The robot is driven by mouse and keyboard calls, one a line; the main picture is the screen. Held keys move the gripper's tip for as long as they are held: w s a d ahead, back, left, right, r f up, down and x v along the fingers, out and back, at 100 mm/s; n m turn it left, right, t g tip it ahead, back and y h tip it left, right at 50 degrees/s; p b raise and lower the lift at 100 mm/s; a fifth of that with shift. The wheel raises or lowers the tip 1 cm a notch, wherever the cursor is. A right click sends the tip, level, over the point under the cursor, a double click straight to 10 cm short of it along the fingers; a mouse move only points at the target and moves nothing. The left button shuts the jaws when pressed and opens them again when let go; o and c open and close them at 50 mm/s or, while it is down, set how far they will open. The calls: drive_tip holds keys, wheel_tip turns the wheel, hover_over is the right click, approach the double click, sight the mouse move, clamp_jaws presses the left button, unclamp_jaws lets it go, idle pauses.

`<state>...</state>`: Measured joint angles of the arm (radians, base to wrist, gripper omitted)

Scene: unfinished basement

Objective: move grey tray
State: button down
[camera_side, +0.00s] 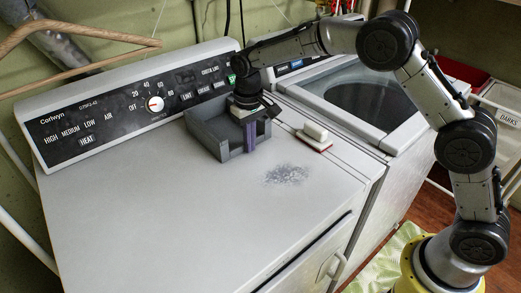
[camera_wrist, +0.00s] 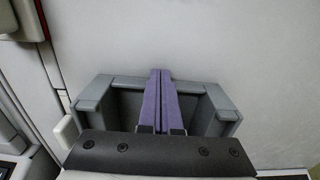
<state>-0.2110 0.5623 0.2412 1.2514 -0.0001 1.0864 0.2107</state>
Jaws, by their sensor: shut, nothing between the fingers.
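The grey tray (camera_side: 208,136) stands on top of the white dryer, just in front of its control panel. It is an open box with low walls, and a notch or lower section shows in its front wall. In the wrist view the tray (camera_wrist: 92,94) lies under my gripper. My gripper (camera_side: 250,150) has purple fingers, pressed together with nothing between them. In the wrist view the fingers (camera_wrist: 160,72) reach over the tray, and their tips overlap its far wall. I cannot tell whether they touch it. The gripper body hides part of the tray's inside.
A white block with a red base (camera_side: 314,136) lies right of the tray; it also shows in the wrist view (camera_wrist: 28,20). A grey dusty patch (camera_side: 286,175) marks the dryer top (camera_side: 150,215). The front and left of the top are clear. A washer (camera_side: 370,95) stands at right.

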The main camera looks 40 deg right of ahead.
drive_tip(key=shift+w, duration=0.25)
drive_tip(key=shift+s, duration=0.15)
drive_tip(key=s, duration=0.4)
drive_tip(key=shift+s, duration=0.1)
wheel_tip(320, 180, up, 10)
wheel_tip(320, 180, up, 10)
drive_tip(key=t, duration=0.2)
hover_over(260, 160)
drive_tip(key=s+d, duration=0.4)
drive_tip(key=s+d+r+m+t, duration=0.1)
drive_tip(key=s+d+t, duration=0.15)
drive_tip(key=s, duration=0.75)
drive_tip(key=s+d+r+t, duration=0.1)
drive_tip(key=s+d, duration=0.3)
drive_tip(key=s, duration=0.5)
drive_tip(key=s+f+n, duration=0.1)
drive_tip(key=s+f, duration=0.6)
drive_tip(key=f, duration=0.1)
drive_tip(key=shift+s+d, duration=0.25)
